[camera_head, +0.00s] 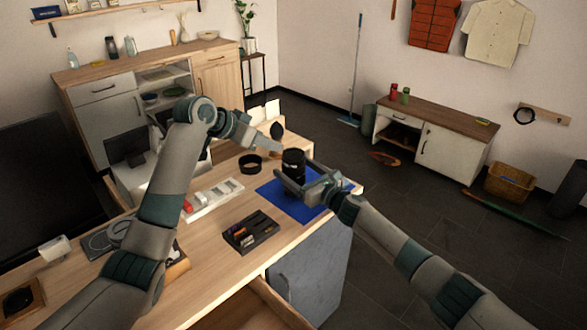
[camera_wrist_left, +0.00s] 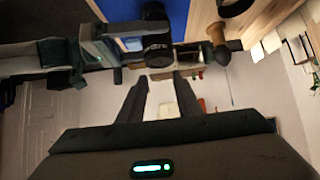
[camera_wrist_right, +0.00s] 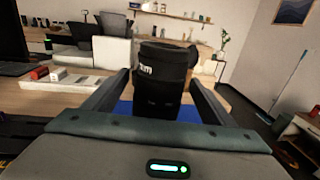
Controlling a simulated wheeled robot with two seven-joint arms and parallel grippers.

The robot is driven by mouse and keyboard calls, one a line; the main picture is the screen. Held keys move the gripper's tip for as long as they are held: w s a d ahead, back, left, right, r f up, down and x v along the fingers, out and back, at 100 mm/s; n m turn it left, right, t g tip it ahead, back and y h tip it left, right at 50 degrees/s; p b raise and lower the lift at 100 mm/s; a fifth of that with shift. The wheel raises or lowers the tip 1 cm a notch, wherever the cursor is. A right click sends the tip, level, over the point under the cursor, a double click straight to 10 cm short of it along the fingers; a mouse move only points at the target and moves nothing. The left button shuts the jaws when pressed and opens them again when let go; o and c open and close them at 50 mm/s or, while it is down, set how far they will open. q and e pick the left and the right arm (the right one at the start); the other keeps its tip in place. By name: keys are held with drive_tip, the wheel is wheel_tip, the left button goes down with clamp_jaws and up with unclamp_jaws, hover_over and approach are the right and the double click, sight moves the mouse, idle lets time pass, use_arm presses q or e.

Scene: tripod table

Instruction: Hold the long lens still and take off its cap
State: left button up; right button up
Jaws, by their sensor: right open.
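The long lens (camera_head: 293,172) is a black cylinder standing upright on the blue mat (camera_head: 275,192). Its dark top, where the cap (camera_head: 293,155) sits, is hard to tell from the barrel. My right gripper (camera_head: 297,184) is open, with its fingers on either side of the lens; the lens fills much of the gap in the right wrist view (camera_wrist_right: 160,85). My left gripper (camera_head: 276,150) is beside the lens top, on its upper left. In the left wrist view its fingers (camera_wrist_left: 160,78) are apart and empty, with the lens (camera_wrist_left: 157,42) beyond them.
A dark, round-headed thing with a wooden handle (camera_wrist_left: 218,35) is near my left gripper. A white tray (camera_head: 215,197) and a black organizer (camera_head: 251,232) lie toward the front. The mat's front is clear.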

drive_tip(key=shift+w+a, duration=0.3)
drive_tip(key=shift+w, duration=0.1)
